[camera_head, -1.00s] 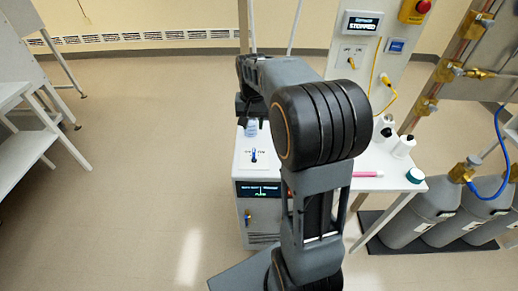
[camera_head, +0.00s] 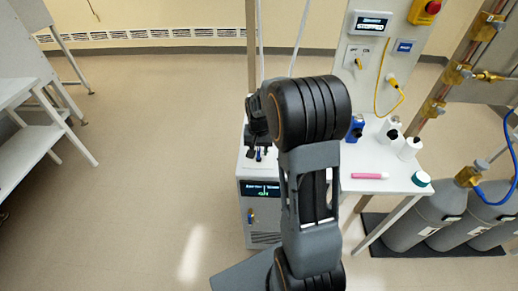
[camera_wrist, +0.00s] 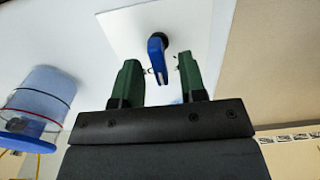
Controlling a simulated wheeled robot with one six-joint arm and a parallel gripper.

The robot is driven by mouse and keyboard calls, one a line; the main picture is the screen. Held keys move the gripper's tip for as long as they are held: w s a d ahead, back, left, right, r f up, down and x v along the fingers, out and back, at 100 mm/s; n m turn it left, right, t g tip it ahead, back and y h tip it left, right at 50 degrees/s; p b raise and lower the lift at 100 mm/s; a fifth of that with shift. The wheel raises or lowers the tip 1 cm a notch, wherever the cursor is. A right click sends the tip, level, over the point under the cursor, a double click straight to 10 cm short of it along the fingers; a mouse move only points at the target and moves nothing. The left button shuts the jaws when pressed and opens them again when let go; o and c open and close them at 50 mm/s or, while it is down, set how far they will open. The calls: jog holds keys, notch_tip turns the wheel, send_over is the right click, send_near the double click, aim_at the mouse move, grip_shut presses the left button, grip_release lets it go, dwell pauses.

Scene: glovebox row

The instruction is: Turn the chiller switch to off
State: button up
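The chiller is a white box (camera_head: 228,180) with a dark display (camera_head: 260,190) on its front; the display's small text is hard to read. Its switch is a blue lever (camera_wrist: 157,52) on a dark round hub, set on a white plate (camera_wrist: 118,33) in the wrist view. My gripper (camera_wrist: 158,62) is open, with one green finger on each side of the lever's free end. Gaps show between the lever and both fingers, and nothing is held. In the head view, my arm partly hides the chiller top, and only a bit of blue lever (camera_head: 259,154) shows below my gripper.
A clear container with blue liquid (camera_wrist: 40,98) stands left of my gripper in the wrist view. A white table (camera_head: 370,160) beside the chiller carries bottles (camera_head: 409,148) and a pink pen-like item (camera_head: 369,176). Gas cylinders (camera_head: 445,215) stand at right.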

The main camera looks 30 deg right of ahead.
grip_shut()
dwell(0.3)
jog(key=shift+a+n, duration=0.15)
jog(key=shift+n, duration=2.75)
jog(key=shift+w, duration=0.1)
grip_release()
jog(key=shift+r, duration=0.1)
notch_tip(320, 180, up, 14)
